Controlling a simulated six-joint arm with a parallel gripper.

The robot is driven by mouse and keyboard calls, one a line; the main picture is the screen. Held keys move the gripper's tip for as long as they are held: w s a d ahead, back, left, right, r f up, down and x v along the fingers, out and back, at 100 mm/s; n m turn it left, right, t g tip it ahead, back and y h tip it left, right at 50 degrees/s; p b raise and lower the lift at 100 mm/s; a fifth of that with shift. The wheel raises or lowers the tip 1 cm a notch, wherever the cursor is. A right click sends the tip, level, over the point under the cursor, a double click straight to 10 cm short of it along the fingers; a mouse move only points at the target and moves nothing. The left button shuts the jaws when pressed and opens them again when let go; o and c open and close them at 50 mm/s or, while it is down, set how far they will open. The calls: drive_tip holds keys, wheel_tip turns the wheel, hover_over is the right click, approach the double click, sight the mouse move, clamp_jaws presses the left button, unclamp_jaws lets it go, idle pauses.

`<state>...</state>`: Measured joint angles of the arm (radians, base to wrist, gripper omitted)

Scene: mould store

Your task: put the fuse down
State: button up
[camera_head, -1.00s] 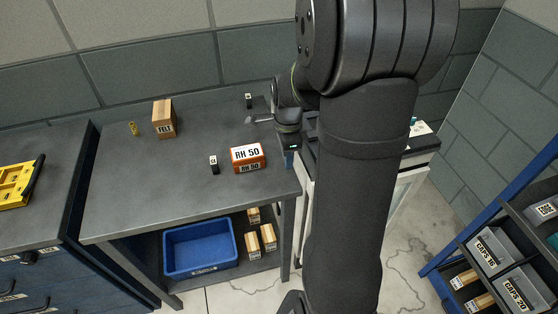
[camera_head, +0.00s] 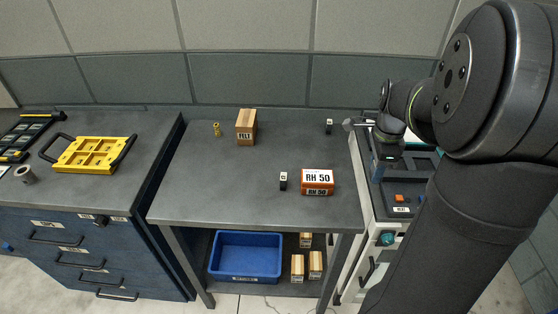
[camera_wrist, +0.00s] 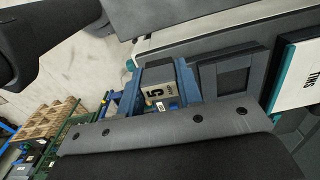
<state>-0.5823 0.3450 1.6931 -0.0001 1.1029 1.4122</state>
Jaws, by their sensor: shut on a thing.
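My gripper (camera_head: 378,173) is at the right of the head view, over the white cabinet-like unit just beyond the workbench's right edge. In the wrist view its blue fingers (camera_wrist: 160,90) are shut on the fuse (camera_wrist: 159,86), a small dark grey block with a pale label reading 5. The fuse cannot be made out clearly in the head view, where the gripper and arm cover that spot. Two small black blocks with white labels, (camera_head: 283,181) and (camera_head: 329,126), stand on the bench; I cannot tell whether they are fuses too.
An orange RH 50 box (camera_head: 317,189), a FELT box (camera_head: 246,133) and a small yellow piece (camera_head: 217,130) stand on the grey bench (camera_head: 215,185). The bench's left and front are clear. A blue bin (camera_head: 245,278) sits below. A yellow tray (camera_head: 93,168) lies on the left cabinet.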

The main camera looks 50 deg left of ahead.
drive_tip(key=a, duration=1.3)
hover_over(273, 159)
drive_tip(key=shift+n, duration=0.3)
wheel_tip(273, 159, down, 7)
drive_tip(key=shift+d+f, duration=0.1)
drive_tip(key=shift+f, duration=0.05)
drive_tip(key=shift+s+f, duration=0.15)
drive_tip(key=shift+f, duration=1.9)
drive_tip(key=shift+f, duration=0.15)
drive_tip(key=o, duration=1)
drive_tip(key=shift+c, duration=0.2)
